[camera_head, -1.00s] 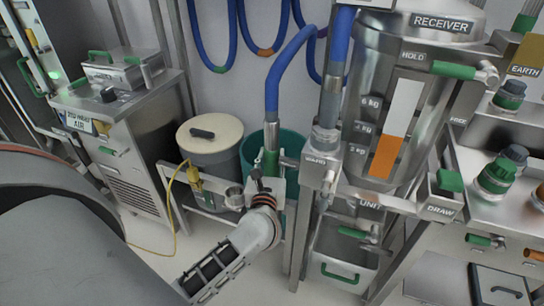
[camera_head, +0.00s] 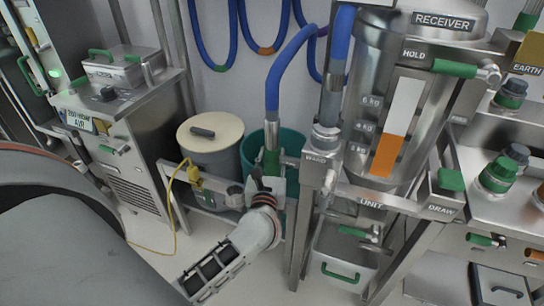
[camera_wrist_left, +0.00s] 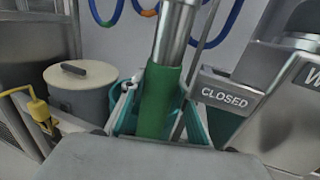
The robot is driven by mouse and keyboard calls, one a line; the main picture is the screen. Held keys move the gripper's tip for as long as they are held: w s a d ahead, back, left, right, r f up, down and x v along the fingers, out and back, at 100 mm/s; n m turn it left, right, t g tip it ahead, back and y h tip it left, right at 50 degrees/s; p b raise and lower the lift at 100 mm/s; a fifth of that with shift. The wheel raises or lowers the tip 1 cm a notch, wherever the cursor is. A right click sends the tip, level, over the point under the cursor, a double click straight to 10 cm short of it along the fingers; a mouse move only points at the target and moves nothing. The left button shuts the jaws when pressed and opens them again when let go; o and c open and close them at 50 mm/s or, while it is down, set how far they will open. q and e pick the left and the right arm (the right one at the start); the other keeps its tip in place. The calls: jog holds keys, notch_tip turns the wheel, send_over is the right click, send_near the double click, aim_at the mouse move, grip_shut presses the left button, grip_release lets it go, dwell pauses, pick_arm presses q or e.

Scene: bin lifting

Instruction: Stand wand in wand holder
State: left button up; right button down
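The wand is a steel tube with a green grip (camera_head: 270,160), hung from a blue hose, and stands close to upright in front of the teal bin. My left gripper (camera_head: 266,180) is around the green grip from the front. In the left wrist view the green grip (camera_wrist_left: 160,100) sits between the fingers, which look closed on it; the contact is partly hidden. The wand's lower end is hidden behind my gripper and wrist. I cannot identify the wand holder for certain; a small round metal fitting (camera_head: 235,196) sits just left of my gripper. My right gripper is out of view.
The teal bin (camera_head: 293,146) is behind the wand and a grey lidded drum (camera_head: 216,155) is to its left. A steel frame with a WAND label (camera_head: 318,160) and the receiver (camera_head: 436,70) stand close on the right. A yellow cable (camera_head: 175,195) hangs at the left.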

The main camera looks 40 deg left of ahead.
pick_arm(q)
jog(key=o, duration=1.4)
jog(key=shift+c, duration=0.2)
jog(key=shift+o, duration=0.3)
jog(key=shift+f, duration=0.15)
jog(key=v, duration=1.2)
